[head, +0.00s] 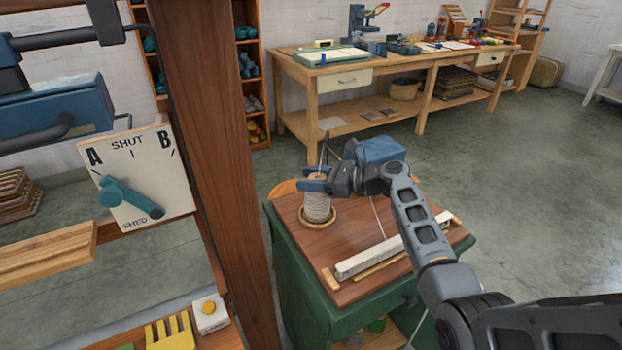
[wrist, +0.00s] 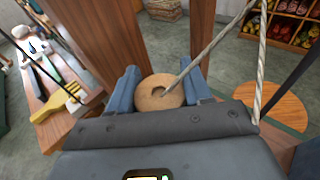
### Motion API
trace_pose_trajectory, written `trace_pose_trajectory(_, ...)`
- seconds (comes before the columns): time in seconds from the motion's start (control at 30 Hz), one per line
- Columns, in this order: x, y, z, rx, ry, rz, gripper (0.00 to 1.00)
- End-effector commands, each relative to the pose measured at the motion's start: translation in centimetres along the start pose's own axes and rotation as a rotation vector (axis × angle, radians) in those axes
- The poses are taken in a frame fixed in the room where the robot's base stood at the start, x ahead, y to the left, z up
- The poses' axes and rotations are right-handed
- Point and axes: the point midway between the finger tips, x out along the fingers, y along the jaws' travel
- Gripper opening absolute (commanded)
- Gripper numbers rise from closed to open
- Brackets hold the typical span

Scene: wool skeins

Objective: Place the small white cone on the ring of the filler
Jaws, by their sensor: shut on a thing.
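The small white cone (head: 317,206) is a pale, wound cone of yarn with a tan top. It appears upright, with its base within or just over the tan ring (head: 318,224) on the brown cabinet top. I cannot tell whether it touches the surface there. My gripper (head: 317,182) is shut on the cone's upper part. In the wrist view my gripper (wrist: 160,84) has its blue fingers on both sides of the cone's round tan top (wrist: 160,95), which has a hole. A pale strand runs from there up to the right. The ring is hidden in the wrist view.
The green cabinet (head: 302,297) carries a long pale bar (head: 392,245) right of the ring. A thick wooden post (head: 205,130) and a lettered lever plate (head: 135,175) stand to the left. A workbench (head: 400,68) is at the back. Open floor lies to the right.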

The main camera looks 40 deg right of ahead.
Motion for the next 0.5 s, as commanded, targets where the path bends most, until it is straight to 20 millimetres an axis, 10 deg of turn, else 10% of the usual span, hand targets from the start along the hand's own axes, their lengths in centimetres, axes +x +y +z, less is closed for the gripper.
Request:
trace_pose_trajectory(0.1, 0.06, -0.01, -0.21, -0.001, -0.001, 0.000, 0.00)
trace_pose_trajectory(0.13, 0.05, 0.00, -0.23, 0.000, 0.000, 0.000, 0.51)
trace_pose_trajectory(0.5, 0.04, 0.00, -0.20, 0.000, 0.000, 0.000, 0.74)
